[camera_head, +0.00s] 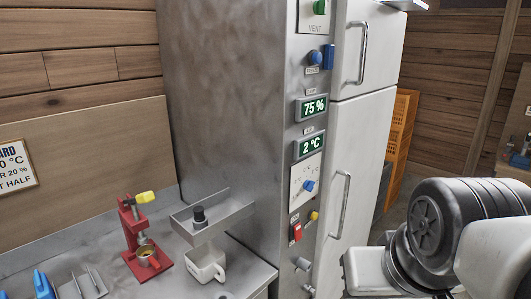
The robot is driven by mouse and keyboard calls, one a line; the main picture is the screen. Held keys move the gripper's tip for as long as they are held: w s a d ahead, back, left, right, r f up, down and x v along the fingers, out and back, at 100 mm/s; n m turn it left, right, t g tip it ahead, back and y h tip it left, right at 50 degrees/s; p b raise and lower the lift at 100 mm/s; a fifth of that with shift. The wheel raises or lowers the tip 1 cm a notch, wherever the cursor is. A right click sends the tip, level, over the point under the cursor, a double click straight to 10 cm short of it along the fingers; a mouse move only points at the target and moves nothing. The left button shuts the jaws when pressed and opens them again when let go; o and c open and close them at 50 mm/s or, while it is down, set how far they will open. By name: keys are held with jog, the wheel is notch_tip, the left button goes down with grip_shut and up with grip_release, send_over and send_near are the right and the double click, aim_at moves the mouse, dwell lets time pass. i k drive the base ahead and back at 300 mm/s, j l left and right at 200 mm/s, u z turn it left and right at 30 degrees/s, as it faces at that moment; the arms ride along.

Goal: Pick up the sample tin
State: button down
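I cannot clearly make out a sample tin. A small round brownish piece (146,256) sits in the base of a red press (141,240) with a yellow handle, on the metal counter at the lower left. I cannot tell whether this piece is a tin. A white square-sided cup (206,264) with a handle stands right of the press, below a metal shelf. My arm's dark and pale links fill the lower right. My gripper's fingers are not visible.
A tall metal cabinet (225,95) with displays, knobs and pale doors (361,140) stands in the middle. A metal shelf (213,216) juts over the counter (110,265). Blue-handled items (43,285) lie lower left. Orange crates (398,140) stand behind the cabinet.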

aim_at(147, 261)
jog(key=u, duration=1.4)
jog(key=i+j+u, duration=0.5)
jog(key=u, duration=0.2)
jog(key=i, duration=0.05)
